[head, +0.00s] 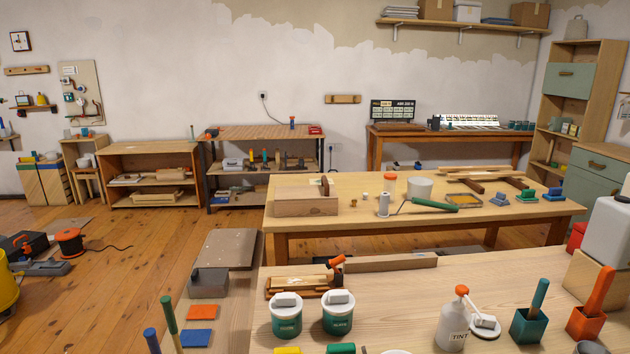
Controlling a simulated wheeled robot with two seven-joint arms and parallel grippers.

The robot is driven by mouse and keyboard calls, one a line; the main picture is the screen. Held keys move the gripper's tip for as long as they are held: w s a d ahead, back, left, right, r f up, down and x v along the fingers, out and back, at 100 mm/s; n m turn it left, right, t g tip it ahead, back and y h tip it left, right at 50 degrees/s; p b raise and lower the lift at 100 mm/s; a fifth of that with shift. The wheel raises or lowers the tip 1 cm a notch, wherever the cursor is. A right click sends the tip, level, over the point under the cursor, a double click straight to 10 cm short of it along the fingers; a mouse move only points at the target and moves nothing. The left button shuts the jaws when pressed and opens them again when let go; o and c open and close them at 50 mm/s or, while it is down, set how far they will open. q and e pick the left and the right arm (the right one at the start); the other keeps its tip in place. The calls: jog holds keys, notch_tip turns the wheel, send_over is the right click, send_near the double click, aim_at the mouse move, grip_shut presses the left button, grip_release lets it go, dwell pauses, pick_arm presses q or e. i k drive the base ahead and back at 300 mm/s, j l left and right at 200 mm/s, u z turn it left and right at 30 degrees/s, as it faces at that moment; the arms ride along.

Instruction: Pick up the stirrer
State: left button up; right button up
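I cannot tell for certain which thing is the stirrer. On the near table, a teal stick-like handle (539,296) stands tilted in a dark green square cup (528,327). To its right, an orange paddle-like handle (599,287) leans in an orange cup (584,324). At the lower left, a long green stick (169,316) and a shorter blue one (152,340) stand near the table's left side; their lower ends are cut off by the frame. Neither of my grippers is in view, so nothing shows as held.
The near table (400,298) holds two green-and-white tubs (286,318), a TINT bottle (452,326) and a wooden tray (303,285). A second table (350,218) with tools stands behind. Wooden floor (150,245) is open at left, with a black-and-orange reel (69,241).

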aim_at(543, 285)
jog(key=z, duration=1.6)
jog(key=l+u, duration=0.45)
jog(key=l, duration=0.6)
